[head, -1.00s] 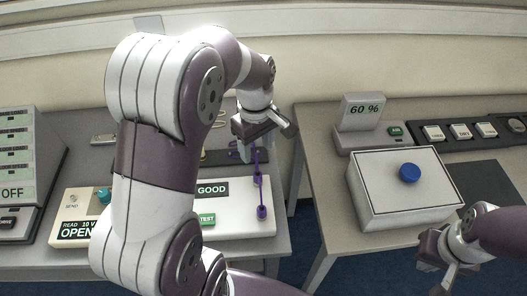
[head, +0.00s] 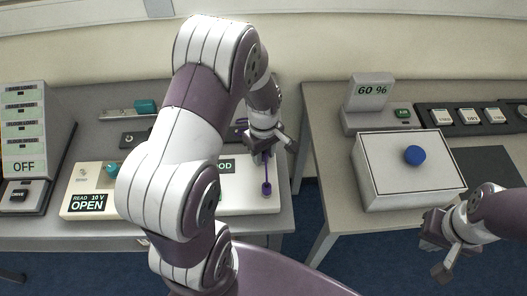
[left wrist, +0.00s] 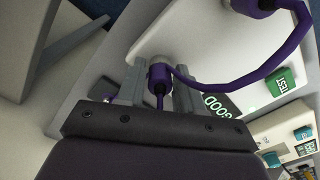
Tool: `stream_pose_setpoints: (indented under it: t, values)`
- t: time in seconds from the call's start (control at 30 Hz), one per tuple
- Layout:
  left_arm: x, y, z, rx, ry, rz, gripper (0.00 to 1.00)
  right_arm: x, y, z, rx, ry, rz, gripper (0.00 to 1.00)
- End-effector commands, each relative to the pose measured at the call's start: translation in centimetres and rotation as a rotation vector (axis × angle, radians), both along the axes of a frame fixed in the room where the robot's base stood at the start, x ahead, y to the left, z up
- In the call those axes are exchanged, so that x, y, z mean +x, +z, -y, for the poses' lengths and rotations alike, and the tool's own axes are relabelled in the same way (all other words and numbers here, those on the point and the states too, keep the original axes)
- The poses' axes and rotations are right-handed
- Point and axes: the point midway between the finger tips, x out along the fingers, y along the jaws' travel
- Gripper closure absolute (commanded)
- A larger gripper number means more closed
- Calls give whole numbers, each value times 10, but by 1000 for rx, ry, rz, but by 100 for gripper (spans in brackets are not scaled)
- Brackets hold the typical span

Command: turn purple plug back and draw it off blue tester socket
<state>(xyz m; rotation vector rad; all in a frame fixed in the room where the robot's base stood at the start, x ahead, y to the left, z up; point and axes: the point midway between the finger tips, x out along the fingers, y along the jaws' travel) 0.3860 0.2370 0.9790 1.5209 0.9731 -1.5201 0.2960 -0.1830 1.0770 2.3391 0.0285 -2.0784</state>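A purple plug (left wrist: 160,76) stands between the two fingers of my left gripper (left wrist: 158,88), on a pale round socket whose blue colour I cannot make out. The fingers are apart, with narrow gaps beside the plug, and contact is not clear. In the head view my left gripper (head: 268,150) is low over the right part of the white tester (head: 240,196), and my arm covers much of it. A purple lead (left wrist: 220,84) runs from this plug to another purple plug (left wrist: 254,6). My right gripper (head: 440,257) is open and empty at the lower right.
The tester has a green TEST button (left wrist: 281,82) and a GOOD display. A cream meter box (head: 80,187) reading OPEN stands left. A teal-ended part (head: 145,106) lies behind. A white box with a blue knob (head: 414,155) is on the right table, across a gap.

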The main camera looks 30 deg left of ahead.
Motion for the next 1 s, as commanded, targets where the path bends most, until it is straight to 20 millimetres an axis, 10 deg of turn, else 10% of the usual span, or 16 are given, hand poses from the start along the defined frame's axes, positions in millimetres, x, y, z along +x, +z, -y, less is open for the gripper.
stream_pose_setpoints:
  t: [0.1, 0.13, 0.17, 0.23, 1.0]
  values:
    - [0, 0, 0, 0, 0, 0, 100, 0, 0, 0, 0, 0, 0, 100]
    - [0, 0, 0, 0, 0, 0, 100, 0, 0, 0, 0, 0, 0, 100]
    - [0, 0, 0, 0, 0, 0, 77, 0, 0, 0, 0, 0, 0, 100]
    - [0, 0, 0, 0, 0, 0, 100, 0, 0, 0, 0, 0, 0, 100]
    - [-1, 4, 0, 0, 703, 0, 100, 0, 25, 0, 0, 0, 0, 100]
